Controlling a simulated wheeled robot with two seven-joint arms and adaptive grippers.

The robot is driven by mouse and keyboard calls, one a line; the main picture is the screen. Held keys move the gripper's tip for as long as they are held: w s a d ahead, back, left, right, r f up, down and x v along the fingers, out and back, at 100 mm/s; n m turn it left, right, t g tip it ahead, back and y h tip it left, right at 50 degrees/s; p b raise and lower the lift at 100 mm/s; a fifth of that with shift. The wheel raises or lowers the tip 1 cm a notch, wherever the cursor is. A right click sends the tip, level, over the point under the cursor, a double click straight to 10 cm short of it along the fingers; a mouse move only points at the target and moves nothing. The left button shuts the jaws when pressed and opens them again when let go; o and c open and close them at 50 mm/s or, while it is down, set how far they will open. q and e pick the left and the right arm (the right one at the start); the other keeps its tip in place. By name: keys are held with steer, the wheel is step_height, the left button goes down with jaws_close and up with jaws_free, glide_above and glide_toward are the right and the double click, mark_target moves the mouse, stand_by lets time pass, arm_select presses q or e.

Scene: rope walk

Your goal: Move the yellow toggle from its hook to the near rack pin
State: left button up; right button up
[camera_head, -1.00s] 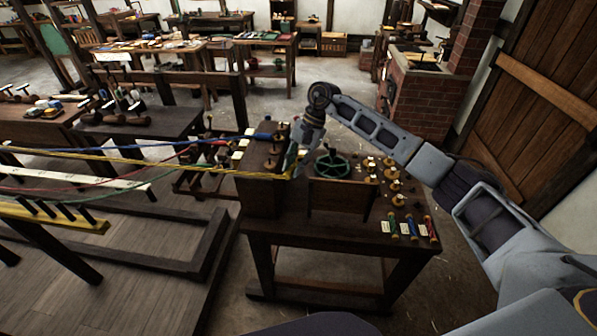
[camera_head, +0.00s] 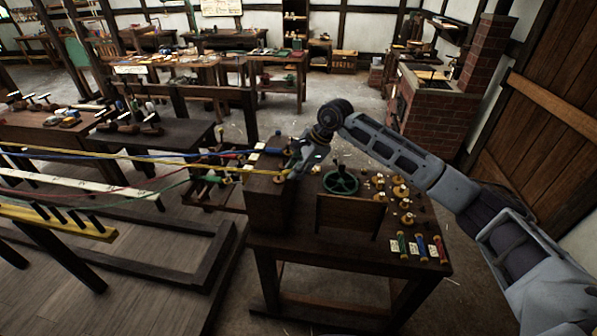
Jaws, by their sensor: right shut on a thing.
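My right gripper (camera_head: 292,168) reaches in from the right and is shut at the top right edge of the dark wooden block (camera_head: 268,205) on the bench. The yellow rope (camera_head: 215,168) runs in from the left and ends at its fingertips. The yellow toggle is small and mostly hidden there by the fingers. I cannot tell which pin is the near rack pin. My left gripper is not in view.
Blue (camera_head: 170,160), red and green ropes run beside the yellow one. The bench holds a green handwheel (camera_head: 340,181), an upright board (camera_head: 350,216), several brass-coloured pieces (camera_head: 400,190) and coloured spools (camera_head: 421,246). The floor left of the bench is partly clear.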

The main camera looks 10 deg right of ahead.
steer(key=shift+w+a+r+m+t+h, duration=0.15)
steer(key=shift+m+t, duration=0.1)
steer(key=shift+m, duration=0.3)
steer(key=shift+w+a+r+m+t+h, duration=0.15)
steer(key=shift+m+t, duration=0.1)
steer(key=shift+m, duration=0.3)
steer(key=shift+m+t, duration=0.3)
steer(key=shift+m, duration=0.2)
steer(key=shift+f+m+h, duration=0.1)
steer(key=shift+m+h, duration=0.3)
steer(key=shift+t, duration=0.3)
